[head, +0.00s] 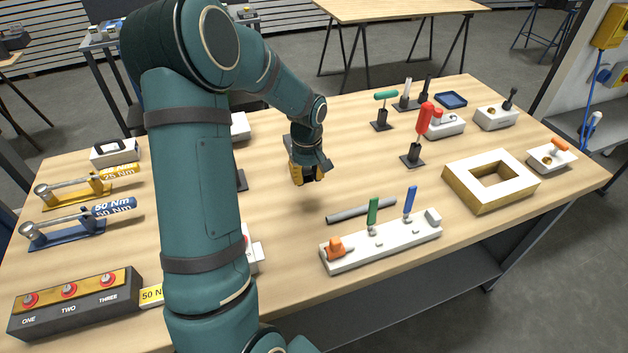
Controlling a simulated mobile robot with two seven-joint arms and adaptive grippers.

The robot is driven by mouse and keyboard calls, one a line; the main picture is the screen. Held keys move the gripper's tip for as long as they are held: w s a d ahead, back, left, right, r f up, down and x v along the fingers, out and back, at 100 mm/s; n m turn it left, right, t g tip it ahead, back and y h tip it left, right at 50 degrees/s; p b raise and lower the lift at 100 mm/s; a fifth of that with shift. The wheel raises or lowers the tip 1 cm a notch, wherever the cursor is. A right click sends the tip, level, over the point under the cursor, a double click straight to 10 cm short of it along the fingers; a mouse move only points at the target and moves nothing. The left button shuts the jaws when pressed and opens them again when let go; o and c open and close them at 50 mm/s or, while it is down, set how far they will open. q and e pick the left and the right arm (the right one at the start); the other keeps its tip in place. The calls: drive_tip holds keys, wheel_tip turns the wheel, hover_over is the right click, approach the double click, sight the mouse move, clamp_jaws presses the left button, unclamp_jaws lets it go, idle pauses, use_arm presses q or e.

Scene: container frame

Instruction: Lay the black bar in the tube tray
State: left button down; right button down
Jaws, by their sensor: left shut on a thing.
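My left gripper (308,174) hangs above the middle of the table, pointing down, with yellow fingers. It is shut on a small dark thing, mostly hidden by the fingers; I cannot tell if this is the black bar. A long dark grey bar or tube (362,212) lies on the table to the right of and nearer than the gripper, behind a white fixture. I cannot make out with certainty which thing is the tube tray. A small dark blue tray (451,100) lies at the back right. My right gripper is not in view.
A white fixture (382,243) with green and blue handles stands at the front, a white-topped frame with a square opening (462,176) right of it. A red-handled tool (423,125) stands upright. Torque wrenches (75,224) lie left. My arm hides the left middle.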

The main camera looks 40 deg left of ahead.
sight(309, 201)
use_arm(q)
drive_tip(key=shift+f+b, duration=0.35)
drive_tip(key=shift+f, duration=3.25)
drive_tip(key=shift+f, duration=0.1)
drive_tip(key=c, duration=0.8)
unclamp_jaws()
drive_tip(key=shift+c, duration=0.2)
